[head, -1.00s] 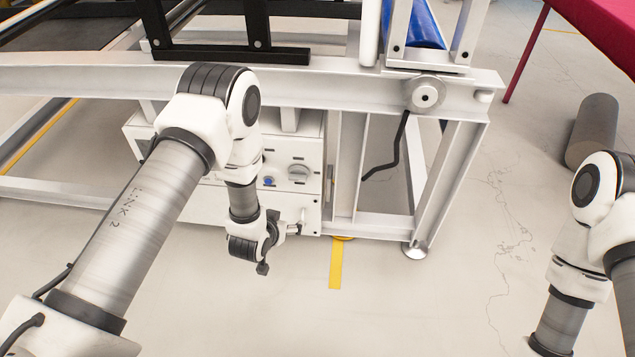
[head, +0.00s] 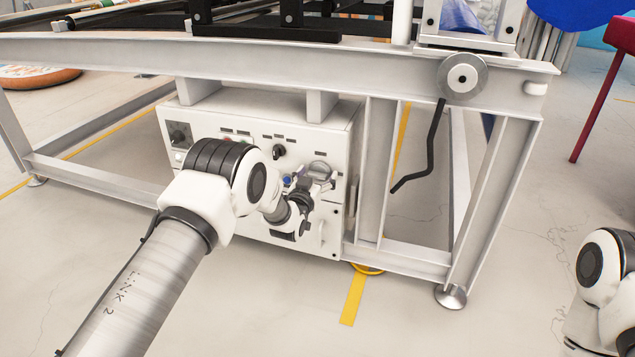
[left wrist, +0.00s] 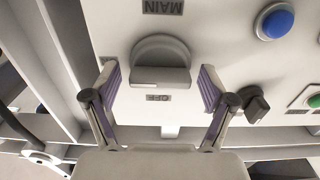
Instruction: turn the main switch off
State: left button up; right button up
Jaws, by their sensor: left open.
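The main switch (left wrist: 160,62) is a grey round knob with a raised bar grip on the white control box. In the head view the switch (head: 320,168) shows partly beside my left gripper (head: 316,185), which reaches the box front. My right gripper is not in view.
The control box (head: 250,120) hangs under a grey frame beam (head: 300,60). A blue button (left wrist: 278,22), a black knob (left wrist: 256,104) and a green button (left wrist: 314,101) are near the switch. A frame post (head: 378,165) stands right of the box.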

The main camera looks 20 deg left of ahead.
pick_arm(q)
jog(key=shift+w, duration=0.15)
jog(key=shift+r, duration=0.1)
jog(key=c, duration=1.1)
jog(key=shift+o, duration=0.2)
jog(key=shift+r+n+p, duration=0.1)
jog(key=shift+n+p, duration=0.25)
jog(key=shift+n, duration=0.05)
jog(key=n+p, duration=0.1)
jog(key=n, duration=0.1)
jog(key=shift+a+r+n+p, duration=0.1)
jog(key=shift+n+p, duration=0.2)
jog(key=n+p, duration=0.1)
jog(key=n, duration=0.3)
jog(key=shift+a+n+p, duration=0.1)
jog(key=shift+n+p, duration=0.2)
jog(key=shift+p, duration=0.1)
jog(key=n+p, duration=0.1)
jog(key=n, duration=0.6)
jog(key=n+p, duration=0.1)
jog(key=n, duration=0.2)
jog(key=shift+a+f, duration=0.1)
jog(key=shift+f, duration=0.1)
